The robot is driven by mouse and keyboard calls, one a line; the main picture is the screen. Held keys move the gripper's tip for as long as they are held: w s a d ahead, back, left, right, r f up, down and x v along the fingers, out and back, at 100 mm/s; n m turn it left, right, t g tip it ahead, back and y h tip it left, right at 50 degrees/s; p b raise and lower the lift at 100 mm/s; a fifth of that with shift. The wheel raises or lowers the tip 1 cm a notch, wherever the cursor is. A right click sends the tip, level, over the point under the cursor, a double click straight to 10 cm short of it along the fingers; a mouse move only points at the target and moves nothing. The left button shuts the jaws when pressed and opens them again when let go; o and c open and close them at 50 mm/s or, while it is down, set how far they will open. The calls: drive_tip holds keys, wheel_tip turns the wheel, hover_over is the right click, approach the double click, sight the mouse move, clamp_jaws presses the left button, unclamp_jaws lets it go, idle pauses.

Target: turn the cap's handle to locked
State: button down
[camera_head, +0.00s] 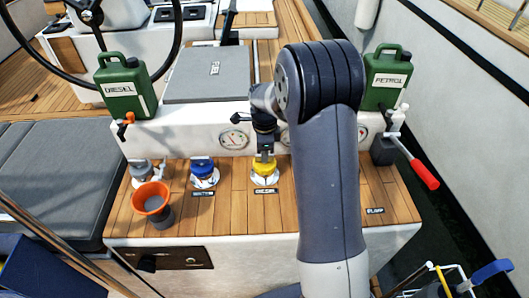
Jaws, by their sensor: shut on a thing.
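The yellow cap (265,167) sits on a round white deck plate, with a label reading DIESEL in front of it. My gripper (265,156) reaches down from above onto the yellow cap and is shut on its handle. The gripper hides most of the handle, so its angle and any lock marks cannot be read. My arm stands to the right of the cap and covers part of the deck there.
A blue cap (203,170) sits left of the yellow one. An orange funnel (152,198) stands further left. Green DIESEL (124,88) and PETROL (386,78) cans stand behind. A red-handled lever (424,174) is at right. Wooden deck in front is clear.

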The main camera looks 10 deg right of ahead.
drive_tip(key=c, duration=1.5)
unclamp_jaws()
drive_tip(key=shift+r, duration=0.1)
wheel_tip(320, 180, up, 11)
drive_tip(key=shift+f, duration=0.2)
wheel_tip(320, 180, down, 11)
drive_tip(key=shift+r, duration=0.15)
